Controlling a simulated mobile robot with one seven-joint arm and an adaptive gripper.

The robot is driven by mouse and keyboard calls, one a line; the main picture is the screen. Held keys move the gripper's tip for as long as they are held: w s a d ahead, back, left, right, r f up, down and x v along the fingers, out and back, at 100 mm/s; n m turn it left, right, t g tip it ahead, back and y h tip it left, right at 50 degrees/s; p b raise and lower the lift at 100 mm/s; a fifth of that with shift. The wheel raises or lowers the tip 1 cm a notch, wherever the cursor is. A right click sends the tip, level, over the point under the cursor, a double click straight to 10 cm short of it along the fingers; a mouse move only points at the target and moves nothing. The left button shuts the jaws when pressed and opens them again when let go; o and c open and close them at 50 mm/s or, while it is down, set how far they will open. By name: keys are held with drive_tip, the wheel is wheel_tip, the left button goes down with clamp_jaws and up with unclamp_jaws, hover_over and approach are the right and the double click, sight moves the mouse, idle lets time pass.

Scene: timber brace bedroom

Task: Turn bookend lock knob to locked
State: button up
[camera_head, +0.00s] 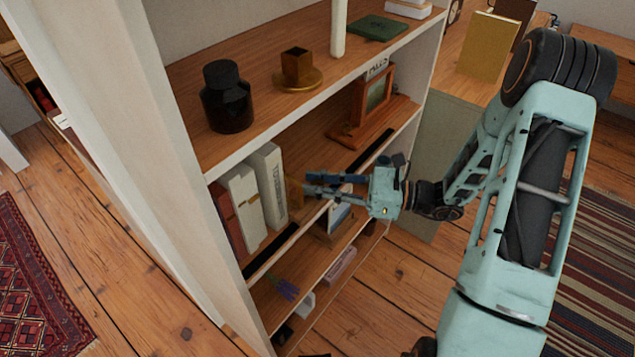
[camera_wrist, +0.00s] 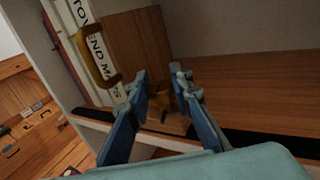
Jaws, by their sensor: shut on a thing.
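The bookend (camera_wrist: 140,42) shows in the wrist view as an upright brown wooden panel beside a white book. A small brown knob (camera_wrist: 161,101) sits low in front of it, between my fingers. A curved brown handle-like piece (camera_wrist: 97,60) stands out in front of the book. My gripper (camera_wrist: 161,76) is shut on the knob, one blue finger on each side. In the head view my gripper (camera_head: 307,184) reaches in from the right to the shelf, and its fingertips meet the bookend (camera_head: 293,193) at the end of the books. The knob's lock marking is not readable.
Books (camera_head: 268,183) stand left of my gripper on the same shelf. A dark strip (camera_head: 372,152) runs along the shelf front. A wooden picture frame (camera_head: 374,95) stands behind, to the right. The shelf above holds a dark bottle (camera_head: 228,98).

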drive_tip(key=shift+r+m+t+p, duration=0.1)
drive_tip(key=shift+m+t+p, duration=0.25)
drive_tip(key=shift+m+t, duration=0.4)
clamp_jaws()
drive_tip(key=shift+m+t+h, duration=0.7)
drive_tip(key=shift+m+t, duration=0.05)
drive_tip(key=shift+t, duration=0.7)
drive_tip(key=o, duration=1.1)
unclamp_jaws()
drive_tip(key=shift+c, duration=0.2)
drive_tip(key=shift+d, duration=0.1)
drive_tip(key=v, duration=1.2)
